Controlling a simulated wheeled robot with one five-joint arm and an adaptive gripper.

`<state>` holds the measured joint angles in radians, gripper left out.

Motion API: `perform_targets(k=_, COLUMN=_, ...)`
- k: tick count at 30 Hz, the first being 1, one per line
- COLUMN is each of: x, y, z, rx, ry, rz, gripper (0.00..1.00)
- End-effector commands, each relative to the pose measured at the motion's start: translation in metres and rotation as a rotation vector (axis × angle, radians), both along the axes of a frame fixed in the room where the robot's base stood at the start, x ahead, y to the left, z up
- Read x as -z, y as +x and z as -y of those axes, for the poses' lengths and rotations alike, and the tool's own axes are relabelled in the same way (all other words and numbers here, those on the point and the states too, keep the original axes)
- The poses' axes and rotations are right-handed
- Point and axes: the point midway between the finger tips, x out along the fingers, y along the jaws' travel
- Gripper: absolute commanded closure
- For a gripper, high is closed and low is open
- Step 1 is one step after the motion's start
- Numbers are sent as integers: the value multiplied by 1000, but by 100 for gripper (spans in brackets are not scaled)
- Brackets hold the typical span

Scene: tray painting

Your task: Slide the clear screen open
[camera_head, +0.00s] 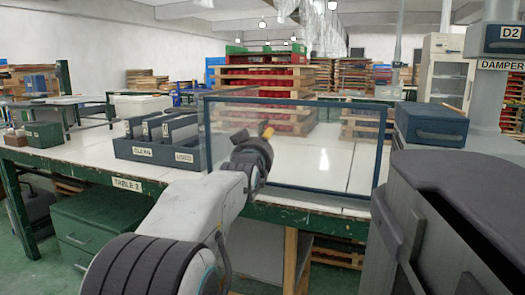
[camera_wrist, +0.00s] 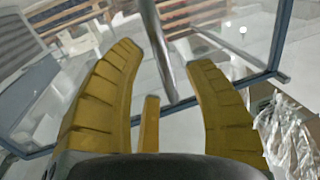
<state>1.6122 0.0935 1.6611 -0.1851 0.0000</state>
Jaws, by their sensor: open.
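The clear screen (camera_head: 325,150) stands upright on the front part of the table, a see-through pane in a dark blue frame. Its frame and pane also show in the wrist view (camera_wrist: 281,38). My gripper (camera_head: 266,134) is at the left part of the screen, seen from behind, with a yellow finger showing. In the wrist view my gripper (camera_wrist: 161,60) has its two yellow fingers apart. A grey round bar (camera_wrist: 155,45) runs between the fingertips, with gaps on both sides. I cannot tell whether it is fixed to the screen.
The table (camera_head: 128,184) carries a dark rack (camera_head: 158,152) marked CLEAN and USED, left of the screen. A dark blue box (camera_head: 432,124) stands behind the screen's right end. A green box (camera_head: 44,134) sits far left.

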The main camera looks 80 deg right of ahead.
Motion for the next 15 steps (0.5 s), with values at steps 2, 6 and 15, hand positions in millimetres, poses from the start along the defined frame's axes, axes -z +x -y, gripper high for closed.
perform_targets(k=2, x=1, y=0, z=8, rx=0, ry=1, rz=0, gripper=53)
perform_targets(k=6, x=0, y=-1, z=16, rx=0, ry=1, rz=0, gripper=53)
perform_targets(k=15, x=0, y=-1, z=22, rx=0, ry=2, rz=0, gripper=53)
